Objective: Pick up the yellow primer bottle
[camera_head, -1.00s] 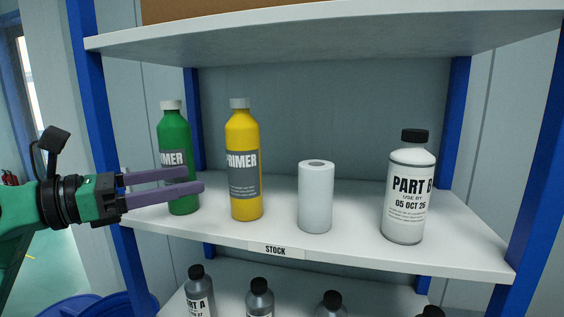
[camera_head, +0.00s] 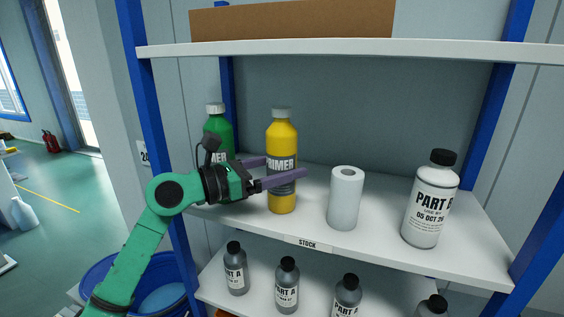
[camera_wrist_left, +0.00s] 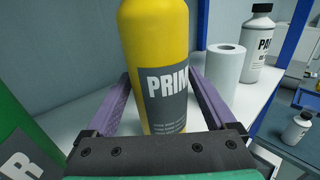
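The yellow primer bottle (camera_head: 282,142) stands upright on the middle shelf, with a grey label and a grey cap. In the left wrist view the yellow bottle (camera_wrist_left: 158,50) stands between the two purple fingers of my left gripper (camera_wrist_left: 160,100). My left gripper (camera_head: 284,168) is open, with one finger in front of the bottle and one reaching toward its far side. I see a gap at the fingers, so it is not closed on the bottle. My right gripper is not in view.
A green primer bottle (camera_head: 219,125) stands left of the yellow one, partly behind my left arm. A white paper roll (camera_head: 345,200) and a white PART B bottle (camera_head: 431,200) stand to the right. The upper shelf (camera_head: 440,52) hangs above. Several grey bottles stand on the lower shelf.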

